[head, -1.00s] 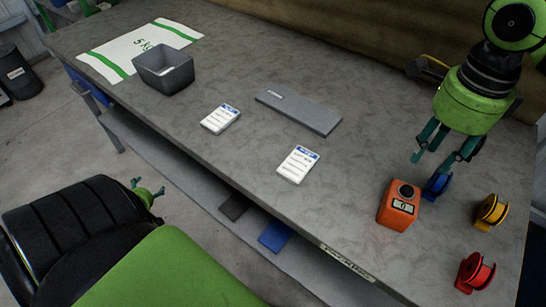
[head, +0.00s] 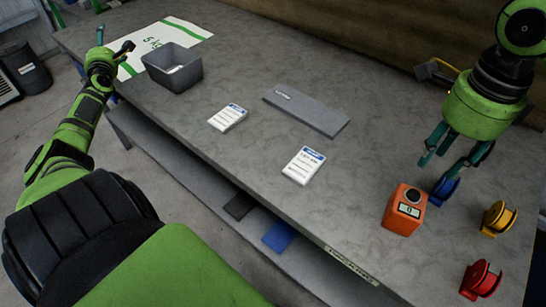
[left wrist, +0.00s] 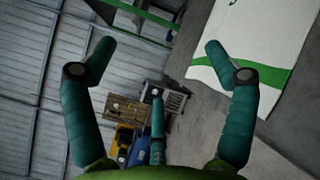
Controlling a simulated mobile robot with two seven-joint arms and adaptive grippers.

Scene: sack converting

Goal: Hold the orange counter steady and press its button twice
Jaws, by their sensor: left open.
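The orange counter (head: 404,212) stands upright on the right part of the grey bench, with a dark round button (head: 412,195) on top and a small display on its front. My right gripper (head: 440,166) hangs with its fingers apart just behind the counter, above the blue spool (head: 446,188), which it partly overlaps in view. I see nothing between its fingers. My left gripper (head: 114,42) is far from the counter, near the far left end of the bench. The left wrist view shows its fingers (left wrist: 158,52) open and empty.
Two white cards (head: 303,166) (head: 228,117), a grey flat block (head: 306,112), a grey bin (head: 173,70) and a white sack (head: 185,32) lie further left. The bench between the cards and counter is clear.

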